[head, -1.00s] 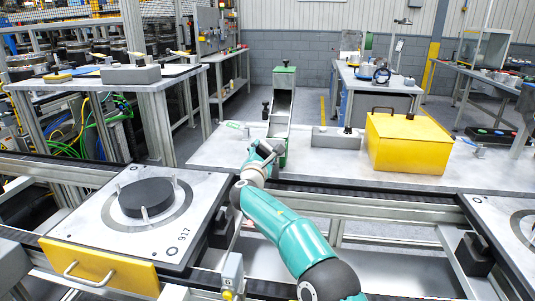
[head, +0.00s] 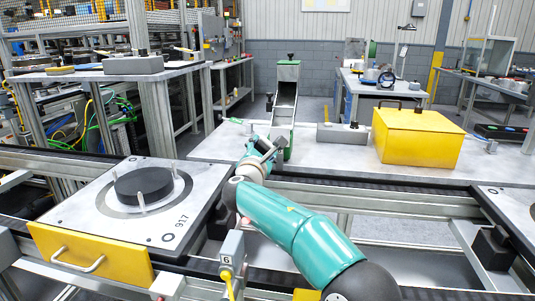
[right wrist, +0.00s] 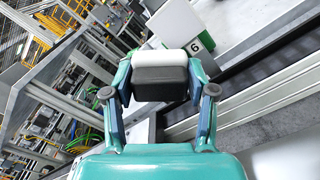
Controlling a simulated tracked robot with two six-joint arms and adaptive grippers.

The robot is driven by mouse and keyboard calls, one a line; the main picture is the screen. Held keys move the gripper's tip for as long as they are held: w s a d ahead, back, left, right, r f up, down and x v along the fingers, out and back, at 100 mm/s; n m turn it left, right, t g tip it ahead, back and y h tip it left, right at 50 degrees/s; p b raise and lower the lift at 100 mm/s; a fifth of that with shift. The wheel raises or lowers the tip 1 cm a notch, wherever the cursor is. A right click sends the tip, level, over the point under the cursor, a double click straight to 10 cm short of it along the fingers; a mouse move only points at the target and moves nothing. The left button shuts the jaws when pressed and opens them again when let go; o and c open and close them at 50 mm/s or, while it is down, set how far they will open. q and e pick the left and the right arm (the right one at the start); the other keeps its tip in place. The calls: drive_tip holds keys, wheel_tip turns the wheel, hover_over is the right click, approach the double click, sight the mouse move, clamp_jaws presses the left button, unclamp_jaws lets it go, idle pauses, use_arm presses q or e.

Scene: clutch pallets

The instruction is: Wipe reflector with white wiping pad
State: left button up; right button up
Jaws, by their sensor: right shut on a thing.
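My right gripper (head: 262,148) reaches over the far rail of the conveyor, in front of the grey table. In the right wrist view its fingers (right wrist: 160,95) are shut on the wiping pad (right wrist: 160,62), a block with a white face and a dark grey body. I cannot pick out the reflector with certainty in either view. My left gripper is not in view.
A pallet marked 917 (head: 178,238) with a dark disc (head: 143,185) and yellow front sits on the conveyor at left. A green-and-grey chute (head: 286,100), a grey block (head: 341,136) and a yellow box (head: 418,137) stand on the table.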

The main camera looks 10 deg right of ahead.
drive_tip(key=shift+b+v, duration=0.9)
drive_tip(key=shift+b, duration=0.3)
drive_tip(key=shift+s+a+b, duration=0.2)
drive_tip(key=shift+s+b, duration=0.2)
drive_tip(key=shift+s, duration=0.1)
